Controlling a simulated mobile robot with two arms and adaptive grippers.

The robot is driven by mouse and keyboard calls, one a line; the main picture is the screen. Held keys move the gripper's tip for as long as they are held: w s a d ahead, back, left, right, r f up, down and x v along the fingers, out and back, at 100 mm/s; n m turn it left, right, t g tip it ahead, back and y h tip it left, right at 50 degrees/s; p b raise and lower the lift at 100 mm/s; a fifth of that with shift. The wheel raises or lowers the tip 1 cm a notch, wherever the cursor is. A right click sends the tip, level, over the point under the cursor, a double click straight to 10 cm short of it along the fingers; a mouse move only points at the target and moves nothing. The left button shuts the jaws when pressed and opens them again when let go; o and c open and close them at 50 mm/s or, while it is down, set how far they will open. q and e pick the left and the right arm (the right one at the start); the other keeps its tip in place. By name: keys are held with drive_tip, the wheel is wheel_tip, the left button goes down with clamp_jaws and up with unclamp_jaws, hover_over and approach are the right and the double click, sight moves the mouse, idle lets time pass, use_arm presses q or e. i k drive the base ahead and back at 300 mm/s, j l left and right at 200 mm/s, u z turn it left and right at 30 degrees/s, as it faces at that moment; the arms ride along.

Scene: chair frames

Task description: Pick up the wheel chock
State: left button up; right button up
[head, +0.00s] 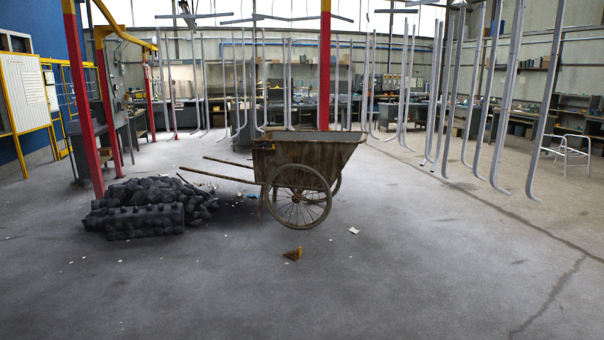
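The wheel chock (293,254) is a small brown and yellow wedge. It lies on the grey concrete floor in the lower middle of the head view, in front of the cart's wheel and apart from it. Neither of my grippers shows in the head view.
A rusty two-wheeled cart (300,160) stands behind the chock, its handles pointing left. A heap of dark rocks (150,208) lies to the left. A white scrap (353,230) is on the floor. Red posts and hanging metal frames stand farther back. The near floor is clear.

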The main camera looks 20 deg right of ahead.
sight(294, 255)
drive_tip(key=i+l+z, duration=0.2)
drive_tip(key=l+z, duration=0.2)
drive_tip(key=i+l+z, duration=0.3)
drive_tip(key=l+z, duration=0.15)
drive_tip(key=l, duration=0.15)
drive_tip(key=i+l+z, duration=0.6)
drive_tip(key=i+z, duration=0.2)
drive_tip(key=i+l+u, duration=0.15)
drive_tip(key=i, duration=0.3)
drive_tip(key=i+l+u, duration=0.15)
drive_tip(key=i, duration=0.25)
drive_tip(key=i+j+u, duration=0.2)
drive_tip(key=i+u, duration=0.7)
drive_tip(key=i, duration=0.15)
drive_tip(key=i+l+u, duration=0.1)
drive_tip(key=i+u, duration=0.4)
